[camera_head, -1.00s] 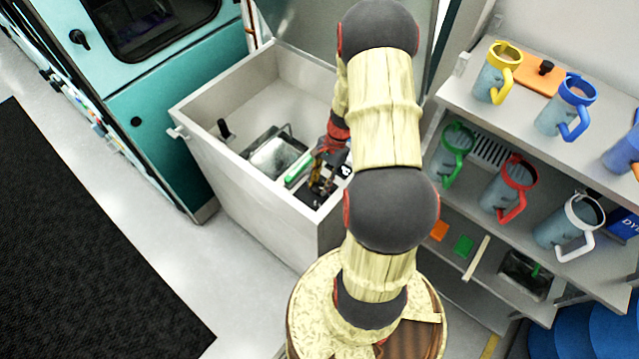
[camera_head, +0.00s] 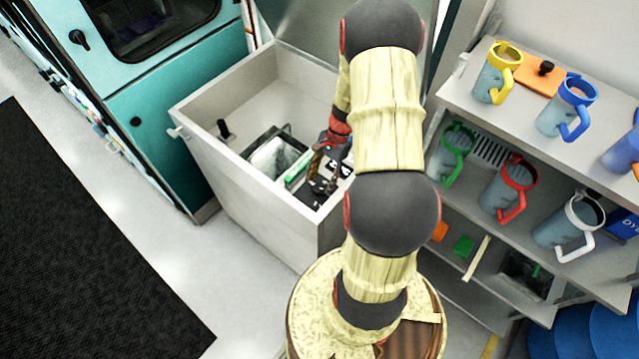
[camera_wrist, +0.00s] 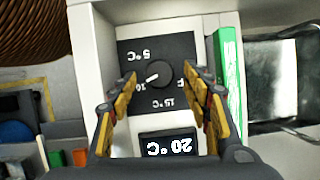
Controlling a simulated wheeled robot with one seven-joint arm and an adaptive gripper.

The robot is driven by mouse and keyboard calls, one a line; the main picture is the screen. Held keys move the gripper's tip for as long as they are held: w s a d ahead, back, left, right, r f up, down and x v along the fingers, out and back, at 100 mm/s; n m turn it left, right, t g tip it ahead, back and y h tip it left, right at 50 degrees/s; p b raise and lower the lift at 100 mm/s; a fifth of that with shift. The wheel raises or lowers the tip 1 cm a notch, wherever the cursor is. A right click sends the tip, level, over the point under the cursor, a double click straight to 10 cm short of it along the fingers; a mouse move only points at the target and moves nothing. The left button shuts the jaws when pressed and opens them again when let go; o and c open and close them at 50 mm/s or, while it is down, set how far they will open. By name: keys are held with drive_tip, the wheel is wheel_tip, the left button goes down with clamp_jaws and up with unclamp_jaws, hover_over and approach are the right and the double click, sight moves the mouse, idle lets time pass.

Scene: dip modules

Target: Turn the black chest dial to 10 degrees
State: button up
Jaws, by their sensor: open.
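The black chest dial (camera_wrist: 159,73) is a round knob on a dark panel (camera_wrist: 178,46) with 5 °C, 10 and 15 °C marks, seen upside down in the wrist view. Its white pointer line points left, toward the 10 mark. In the head view my gripper (camera_head: 328,150) is inside the open white chest (camera_head: 255,215), over the panel; the dial is not clear there.
A green block (camera_wrist: 229,80) stands right beside the panel, with a metal container (camera_wrist: 278,80) beyond it. The chest walls surround the gripper. A shelf unit (camera_head: 455,95) with several mugs stands to the right.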

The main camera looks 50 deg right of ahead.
drive_tip(key=v, duration=1)
idle(0.3)
drive_tip(key=s+a+r+n+t+h+b, duration=0.1)
drive_tip(key=s+a+r+n+t+b, duration=0.1)
drive_tip(key=a+r+n, duration=0.4)
drive_tip(key=s+a+r+n+t+h+b, duration=0.1)
drive_tip(key=a+r+n, duration=0.5)
drive_tip(key=a, duration=0.6)
drive_tip(key=s+a+r+n+t+h+b, duration=0.2)
drive_tip(key=s+a+r+n+b, duration=0.2)
drive_tip(key=a, duration=0.5)
wheel_tip(320, 180, up, 3)
drive_tip(key=shift+s+a+r+n+t+b, duration=0.15)
drive_tip(key=shift+s+a+n+t+b, duration=0.15)
drive_tip(key=shift+n+b, duration=0.6)
